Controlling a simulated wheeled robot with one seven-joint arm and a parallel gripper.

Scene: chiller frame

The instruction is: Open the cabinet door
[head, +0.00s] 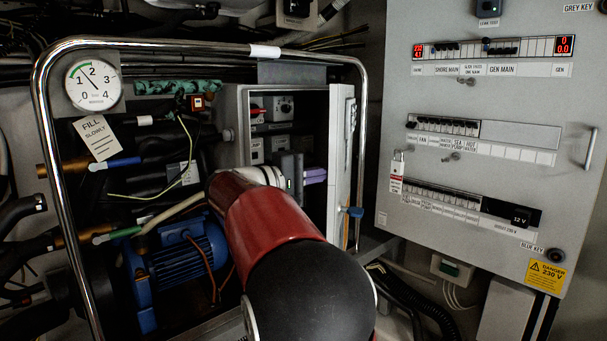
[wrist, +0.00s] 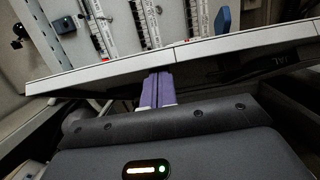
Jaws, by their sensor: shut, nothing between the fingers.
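The small grey cabinet (head: 235,110) stands inside the chiller frame with its front open, showing switches and a dial. Its door (head: 341,120) stands swung out at the right, seen nearly edge-on, with a blue latch knob (head: 355,212) on its outer side. My gripper (head: 318,176) is shut and empty, its purple fingers at the door's inner side. In the wrist view the shut fingers (wrist: 158,76) reach the pale door edge (wrist: 120,70); I cannot tell whether they touch it. The blue knob (wrist: 222,20) shows beyond that edge. My arm hides the cabinet's lower part.
A chrome tube frame (head: 48,180) surrounds the cabinet. A blue motor (head: 180,262), hoses and a pressure gauge (head: 93,84) lie left. A large grey electrical panel (head: 470,180) stands right, with a narrow gap between it and the door.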

